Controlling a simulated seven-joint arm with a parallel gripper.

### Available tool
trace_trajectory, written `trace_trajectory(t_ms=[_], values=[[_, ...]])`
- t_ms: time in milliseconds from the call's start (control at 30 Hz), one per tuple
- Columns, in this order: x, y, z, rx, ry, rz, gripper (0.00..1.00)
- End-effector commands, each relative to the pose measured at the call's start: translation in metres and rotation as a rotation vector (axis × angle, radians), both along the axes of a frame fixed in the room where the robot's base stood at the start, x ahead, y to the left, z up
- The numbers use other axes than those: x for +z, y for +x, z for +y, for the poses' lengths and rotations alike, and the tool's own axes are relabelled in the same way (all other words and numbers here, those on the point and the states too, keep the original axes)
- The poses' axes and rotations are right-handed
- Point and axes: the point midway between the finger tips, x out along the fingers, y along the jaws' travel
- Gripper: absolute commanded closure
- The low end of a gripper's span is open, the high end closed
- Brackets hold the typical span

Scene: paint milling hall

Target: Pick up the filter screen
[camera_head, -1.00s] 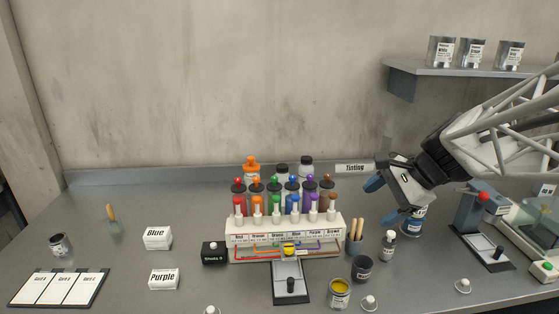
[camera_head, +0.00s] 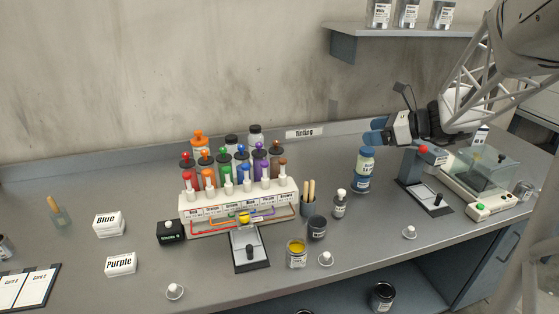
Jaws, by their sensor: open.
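I cannot pick out a filter screen with certainty in this view. Small pale round pieces with a knob lie on the bench: one at the front left (camera_head: 175,291), one beside the yellow paint can (camera_head: 325,258) and one farther right (camera_head: 409,232). I cannot tell whether any of them is the screen. My gripper (camera_head: 375,132), with blue fingertips, is open and points left. It appears above the blue-labelled bottle (camera_head: 365,161), near the back of the bench, and holds nothing that I can see.
A rack of coloured bottles (camera_head: 238,207) stands mid-bench. A yellow paint can (camera_head: 297,254), a dark cup (camera_head: 317,227) and a small dropper bottle (camera_head: 340,203) stand right of it. A glass-covered device (camera_head: 484,175) is at the right. Clear bench lies at front centre-right.

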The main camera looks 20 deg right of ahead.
Motion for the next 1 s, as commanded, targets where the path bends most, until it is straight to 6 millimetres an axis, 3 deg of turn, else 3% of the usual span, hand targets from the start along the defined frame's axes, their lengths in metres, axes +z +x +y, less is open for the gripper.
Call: trace_trajectory(t_ms=[133, 467, 667, 1000], values=[[-0.003, 0.004, -0.016, -0.043, 0.048, 0.005, 0.24], [-0.075, 0.003, -0.013, -0.038, 0.044, 0.006, 0.24], [-0.125, 0.003, -0.013, -0.038, 0.043, 0.008, 0.24], [-0.241, 0.003, -0.012, -0.037, 0.043, 0.009, 0.24]])
